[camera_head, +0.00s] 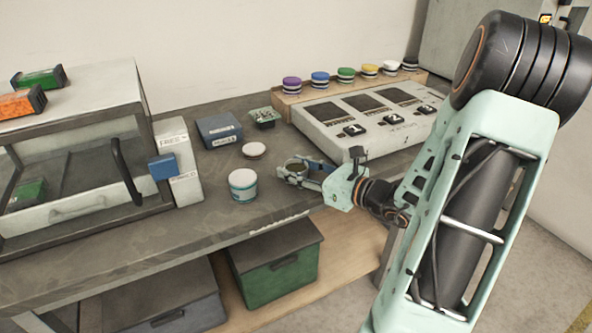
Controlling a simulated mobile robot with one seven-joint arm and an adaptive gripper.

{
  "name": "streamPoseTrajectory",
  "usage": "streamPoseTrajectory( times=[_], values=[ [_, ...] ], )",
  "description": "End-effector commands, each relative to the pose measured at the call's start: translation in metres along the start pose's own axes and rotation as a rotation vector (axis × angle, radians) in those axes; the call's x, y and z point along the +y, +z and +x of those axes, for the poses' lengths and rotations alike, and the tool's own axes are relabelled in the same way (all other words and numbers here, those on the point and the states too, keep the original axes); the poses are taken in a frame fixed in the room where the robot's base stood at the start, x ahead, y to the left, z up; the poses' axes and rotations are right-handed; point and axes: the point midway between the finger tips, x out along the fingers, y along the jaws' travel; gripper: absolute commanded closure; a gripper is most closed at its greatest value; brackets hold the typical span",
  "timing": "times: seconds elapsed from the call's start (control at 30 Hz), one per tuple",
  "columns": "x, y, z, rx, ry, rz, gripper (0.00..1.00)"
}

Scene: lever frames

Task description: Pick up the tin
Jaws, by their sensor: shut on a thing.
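A small round tin (297,166) with a dark olive top is between the fingers of my gripper (293,175), near the front edge of the grey bench. My gripper reaches in from the right and is shut on this tin. The fingers hide much of the tin's side, and I cannot tell whether its base touches the bench.
A white-and-teal tub (243,188) and a pale round lid (254,150) stand to the left. A blue box (219,130) is behind them. A numbered panel (375,120) stands behind my gripper. A glass-fronted cabinet (75,150) fills the left. Bare bench (200,225) shows in front.

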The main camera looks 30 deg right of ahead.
Motion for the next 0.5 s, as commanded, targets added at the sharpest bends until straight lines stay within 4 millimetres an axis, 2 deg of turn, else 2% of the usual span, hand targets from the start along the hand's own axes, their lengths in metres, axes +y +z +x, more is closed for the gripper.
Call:
streamPoseTrajectory(
  times=[0.17,0.27,0.37,0.5],
  values=[
    [0.000,0.017,-0.002,-0.001,0.000,-0.003,0.87],
    [0.000,0.035,-0.005,-0.001,0.000,-0.004,0.87],
    [0.007,0.049,-0.020,0.000,-0.003,-0.005,0.87],
    [0.021,0.079,-0.047,0.000,-0.003,-0.005,0.87]
  ],
)
